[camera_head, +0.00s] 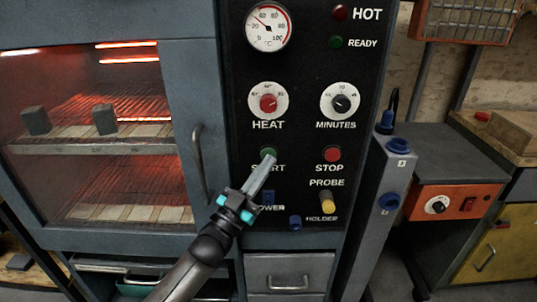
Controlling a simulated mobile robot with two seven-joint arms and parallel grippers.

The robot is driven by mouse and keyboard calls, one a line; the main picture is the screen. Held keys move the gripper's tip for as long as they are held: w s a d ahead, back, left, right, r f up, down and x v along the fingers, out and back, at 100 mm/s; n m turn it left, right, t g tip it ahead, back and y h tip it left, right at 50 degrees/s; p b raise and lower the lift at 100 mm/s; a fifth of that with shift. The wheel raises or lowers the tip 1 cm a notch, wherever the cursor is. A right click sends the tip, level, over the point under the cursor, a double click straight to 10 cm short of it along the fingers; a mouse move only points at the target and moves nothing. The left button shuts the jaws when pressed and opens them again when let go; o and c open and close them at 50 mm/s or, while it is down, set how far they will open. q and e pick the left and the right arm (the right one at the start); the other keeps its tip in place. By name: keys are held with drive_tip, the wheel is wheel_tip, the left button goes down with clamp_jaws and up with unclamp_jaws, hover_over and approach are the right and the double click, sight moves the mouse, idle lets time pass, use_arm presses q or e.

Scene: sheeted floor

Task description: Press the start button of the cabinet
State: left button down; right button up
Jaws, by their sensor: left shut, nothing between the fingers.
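The cabinet (190,95) is blue-grey with a black control panel (305,80) on its right side. The green START button (267,151) sits on the panel below the HEAT knob, left of the red STOP button (332,154). My left gripper (268,160) is shut and empty. Its tips are at the lower edge of the START button in the picture and cover part of the START label. I cannot tell whether they touch the button. My right gripper is not in view.
The glass door with a vertical handle (201,165) is left of the panel, with glowing heaters and blocks inside. A grey holder post (378,215) and orange unit (455,203) stand right.

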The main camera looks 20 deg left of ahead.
use_arm(q)
drive_tip(key=shift+s+d+p, duration=0.15)
drive_tip(key=shift+s+p, duration=0.15)
drive_tip(key=shift+s, duration=0.3)
drive_tip(key=s+p, duration=0.1)
drive_tip(key=s, duration=0.1)
drive_tip(key=s+d+p, duration=0.1)
drive_tip(key=s+p, duration=0.1)
drive_tip(key=shift+s+d, duration=0.2)
drive_tip(key=shift+s, duration=0.2)
idle(0.4)
